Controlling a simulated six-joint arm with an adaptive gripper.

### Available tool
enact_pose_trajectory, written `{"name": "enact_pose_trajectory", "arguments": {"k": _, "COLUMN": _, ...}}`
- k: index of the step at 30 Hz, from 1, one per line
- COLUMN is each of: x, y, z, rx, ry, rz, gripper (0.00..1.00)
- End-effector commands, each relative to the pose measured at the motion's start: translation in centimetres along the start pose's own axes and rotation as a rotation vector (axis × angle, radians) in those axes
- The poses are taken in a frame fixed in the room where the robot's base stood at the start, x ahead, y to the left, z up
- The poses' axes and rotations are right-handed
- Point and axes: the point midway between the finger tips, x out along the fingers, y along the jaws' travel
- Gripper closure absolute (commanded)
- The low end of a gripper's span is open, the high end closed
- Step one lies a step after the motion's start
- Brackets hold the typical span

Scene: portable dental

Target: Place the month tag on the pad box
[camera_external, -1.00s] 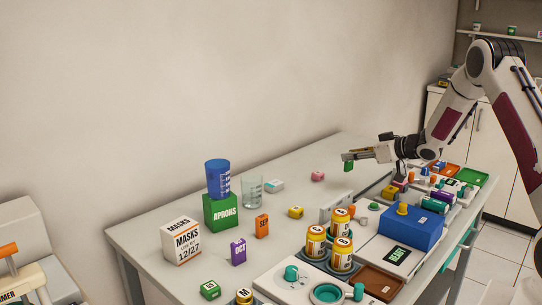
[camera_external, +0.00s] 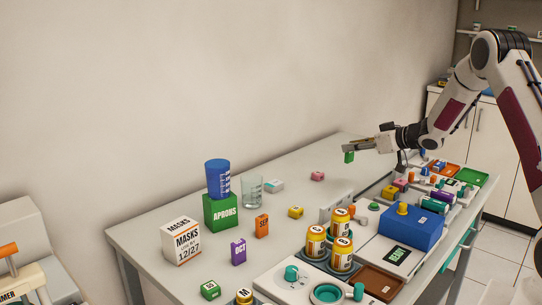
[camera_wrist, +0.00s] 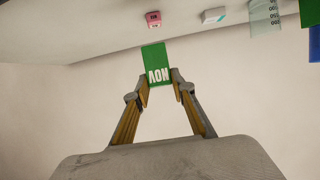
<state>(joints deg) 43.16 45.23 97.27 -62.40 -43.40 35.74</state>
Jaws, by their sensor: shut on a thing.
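My gripper (camera_external: 346,148) is shut on a green tag (camera_external: 349,157) and holds it above the far part of the table. In the wrist view the green tag (camera_wrist: 156,62) reads NOV, upside down, and sits between my fingertips (camera_wrist: 160,86). Other month tags stand on the table: a purple OCT tag (camera_external: 238,252) and an orange tag (camera_external: 262,226), which looks like SEP. A white MASKS box (camera_external: 181,242) marked 12/27 and a green APRONS box (camera_external: 221,212) stand at the left. I cannot read the word PAD on any box.
A blue cup (camera_external: 217,178) stands on the APRONS box beside a clear beaker (camera_external: 252,190). Yellow (camera_external: 296,212) and pink (camera_external: 317,176) blocks lie along the table. Orange-yellow jars (camera_external: 341,253), a blue box (camera_external: 413,225) and trays crowd the right side. The back strip has free room.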

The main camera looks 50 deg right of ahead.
Motion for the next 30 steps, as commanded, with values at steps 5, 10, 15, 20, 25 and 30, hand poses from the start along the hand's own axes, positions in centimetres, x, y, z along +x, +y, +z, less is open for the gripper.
{"name": "enact_pose_trajectory", "arguments": {"k": 5, "x": 0.7, "y": -1.2, "z": -0.1, "rx": -0.006, "ry": -0.001, "rz": -0.018, "gripper": 0.92}}
{"name": "enact_pose_trajectory", "arguments": {"k": 10, "x": 2.2, "y": -4.1, "z": -0.3, "rx": -0.021, "ry": -0.004, "rz": -0.059, "gripper": 0.92}}
{"name": "enact_pose_trajectory", "arguments": {"k": 15, "x": 4.9, "y": -8.2, "z": -1.6, "rx": -0.05, "ry": 0.007, "rz": -0.11, "gripper": 0.92}}
{"name": "enact_pose_trajectory", "arguments": {"k": 20, "x": 7.8, "y": -12.0, "z": -3.3, "rx": -0.073, "ry": 0.016, "rz": -0.14, "gripper": 0.92}}
{"name": "enact_pose_trajectory", "arguments": {"k": 25, "x": 10.8, "y": -15.7, "z": -5.2, "rx": -0.086, "ry": 0.023, "rz": -0.15, "gripper": 0.92}}
{"name": "enact_pose_trajectory", "arguments": {"k": 30, "x": 13.4, "y": -18.5, "z": -7.2, "rx": -0.081, "ry": 0.024, "rz": -0.135, "gripper": 0.92}}
